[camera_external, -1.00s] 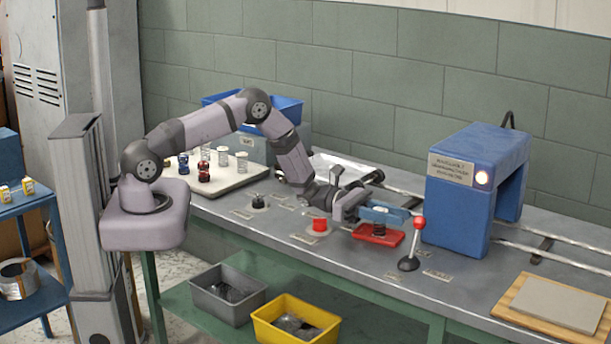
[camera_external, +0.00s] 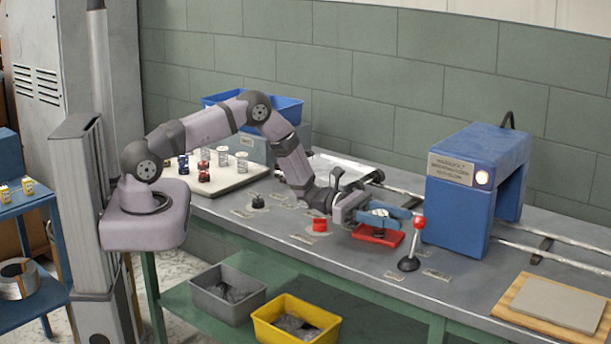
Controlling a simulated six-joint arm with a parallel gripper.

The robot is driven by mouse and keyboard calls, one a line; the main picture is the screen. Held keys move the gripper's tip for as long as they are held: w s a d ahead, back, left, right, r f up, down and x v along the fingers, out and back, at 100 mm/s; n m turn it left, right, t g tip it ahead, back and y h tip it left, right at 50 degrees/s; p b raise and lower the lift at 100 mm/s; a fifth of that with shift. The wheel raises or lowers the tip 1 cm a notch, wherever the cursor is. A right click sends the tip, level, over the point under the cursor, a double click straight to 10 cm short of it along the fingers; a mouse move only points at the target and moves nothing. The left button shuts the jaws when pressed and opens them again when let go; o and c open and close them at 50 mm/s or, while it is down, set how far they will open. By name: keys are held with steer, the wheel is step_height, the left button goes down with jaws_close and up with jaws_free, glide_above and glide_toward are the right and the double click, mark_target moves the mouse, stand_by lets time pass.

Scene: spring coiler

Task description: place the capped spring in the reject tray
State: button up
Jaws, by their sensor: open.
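The red reject tray (camera_external: 372,236) lies on the bench below my gripper, left of the red-knobbed lever. My gripper (camera_external: 393,218) is low over this tray with its blue fingers open. A small pale top (camera_external: 380,212) shows between the fingers and looks like the upper end of the capped spring. The near finger hides the rest of it, so I cannot tell whether it touches the tray floor or a finger.
A red-knobbed lever (camera_external: 409,262) stands close to the right of the tray. A blue machine (camera_external: 466,195) stands behind it over rails. A red cylinder (camera_external: 319,225) and a dark part (camera_external: 257,201) are to the left. A white board (camera_external: 240,176) holds several springs.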

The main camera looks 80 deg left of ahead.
steer(key=b+v, duration=0.3)
steer(key=v, duration=0.9)
steer(key=shift+s+r, duration=0.1)
steer(key=shift+r, duration=0.05)
steer(key=shift+d, duration=0.1)
steer(key=s+d+m+g, duration=0.1)
steer(key=d+g, duration=0.1)
steer(key=d, duration=0.1)
steer(key=s+d+r+m+g+h, duration=0.1)
steer(key=s+d+m+g, duration=0.1)
steer(key=d, duration=0.1)
steer(key=s+d+r+m+g+p, duration=0.1)
steer(key=s+d+m, duration=0.1)
steer(key=d, duration=0.1)
steer(key=shift+d+g+h, duration=0.15)
steer(key=shift+g+h, duration=0.25)
steer(key=s+d+m+g+y+p, duration=0.1)
steer(key=s+d+m+g+y, duration=0.1)
steer(key=s+d+m+g, duration=0.35)
steer(key=s+d+m+g+y+p, duration=0.25)
steer(key=s+m, duration=0.35)
steer(key=s, duration=0.5)
steer(key=s+a+r+m+y+p, duration=0.1)
steer(key=s+a+r+m+y, duration=0.1)
steer(key=s+a+m+y, duration=0.5)
steer(key=shift+s+a+r+m+y+p, duration=0.35)
steer(key=shift+a+m+y, duration=0.65)
steer(key=shift+m, duration=1.35)
steer(key=shift+w+a, duration=0.1)
steer(key=shift+a, duration=0.05)
